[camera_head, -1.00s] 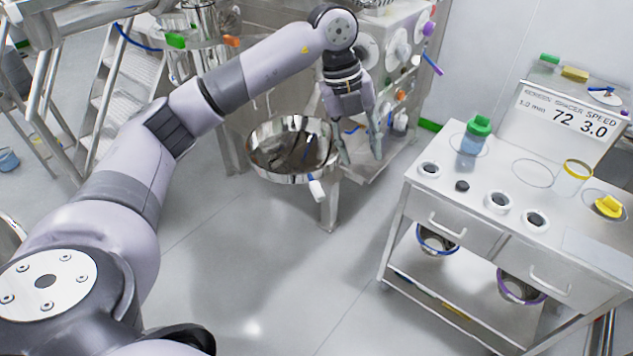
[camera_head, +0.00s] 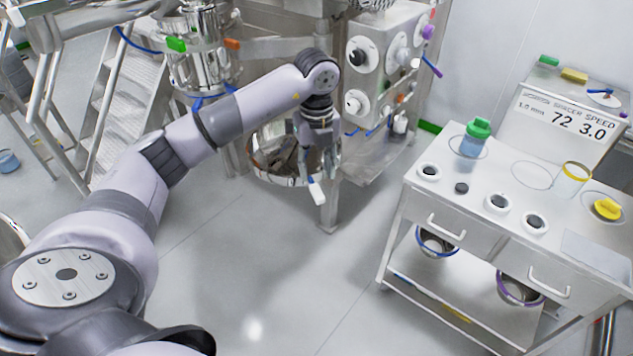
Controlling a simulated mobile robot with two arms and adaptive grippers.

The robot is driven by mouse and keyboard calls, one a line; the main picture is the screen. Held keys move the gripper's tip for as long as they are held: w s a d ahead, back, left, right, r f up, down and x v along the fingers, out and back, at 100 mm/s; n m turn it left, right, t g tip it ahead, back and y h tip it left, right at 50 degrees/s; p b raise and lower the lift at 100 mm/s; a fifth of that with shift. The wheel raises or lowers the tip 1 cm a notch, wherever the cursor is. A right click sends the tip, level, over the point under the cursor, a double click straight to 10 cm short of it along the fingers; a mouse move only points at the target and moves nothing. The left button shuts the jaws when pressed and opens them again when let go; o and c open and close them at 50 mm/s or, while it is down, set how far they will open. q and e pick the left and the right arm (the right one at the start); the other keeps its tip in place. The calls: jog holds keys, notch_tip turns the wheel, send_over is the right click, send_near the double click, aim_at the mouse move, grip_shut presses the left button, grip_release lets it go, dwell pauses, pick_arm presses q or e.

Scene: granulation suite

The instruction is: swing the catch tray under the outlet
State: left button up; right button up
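The catch tray (camera_head: 262,172) is a round, shiny steel pan with a short white handle (camera_head: 317,192) on its near right side. My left gripper (camera_head: 319,170) points down over the tray's right edge, just above and behind the handle. Its fingers look apart, with nothing clearly held between them. I cannot tell whether they touch the handle or rim. The gripper and forearm hide the right and far parts of the tray. I cannot make out the outlet for certain. My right gripper is out of view.
A steel vessel (camera_head: 200,70) with green and orange clamps stands behind my forearm. A machine panel with knobs (camera_head: 372,60) is right of the gripper. A white trolley (camera_head: 470,215) with jars stands at right. Steps (camera_head: 122,100) are at left. The floor in front is clear.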

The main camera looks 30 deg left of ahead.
aim_at(316, 190)
pick_arm(q)
notch_tip(316, 190, down, 6)
jog(key=shift+r+p, duration=0.1)
jog(key=shift+p, duration=0.45)
jog(key=shift+c, duration=0.3)
grip_shut()
